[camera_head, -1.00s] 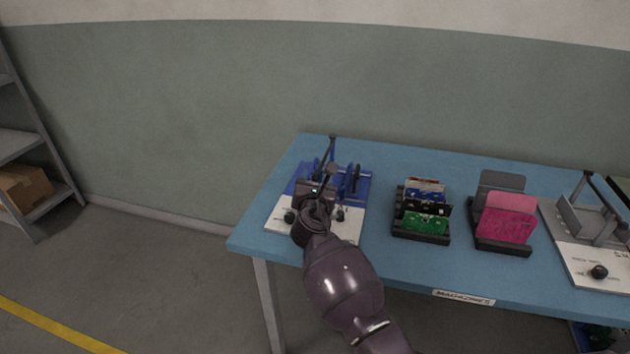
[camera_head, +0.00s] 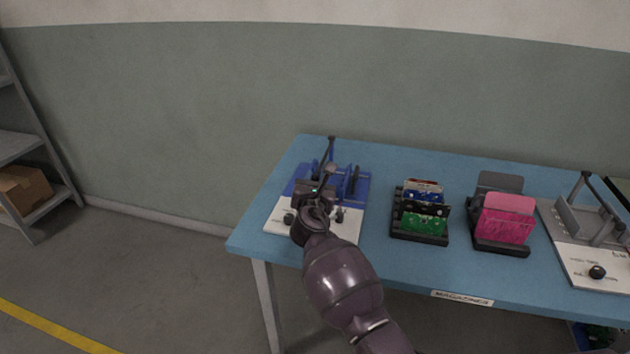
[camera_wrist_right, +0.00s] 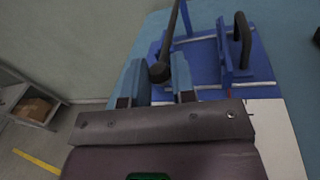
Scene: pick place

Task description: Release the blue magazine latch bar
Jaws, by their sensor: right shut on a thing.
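The blue magazine fixture (camera_head: 362,188) stands at the left end of the blue table, with a white plate (camera_head: 345,228) at its front. Its dark latch bar (camera_head: 332,149) rises at the back in the head view. In the right wrist view the bar (camera_wrist_right: 173,35) runs down to a black knob (camera_wrist_right: 159,72) between my fingers. My right gripper (camera_head: 326,178) is over the fixture and shut on the bar's knob end; it also shows in the right wrist view (camera_wrist_right: 158,80). My arm hides part of the fixture. My left gripper is not in view.
A black rack with several boards (camera_head: 421,238) and a rack with pink boards (camera_head: 504,220) stand to the right. A grey fixture (camera_head: 588,225) is at the far right. The blue table (camera_head: 380,265) is clear between them. Black knobs (camera_head: 289,218) sit on the white plate.

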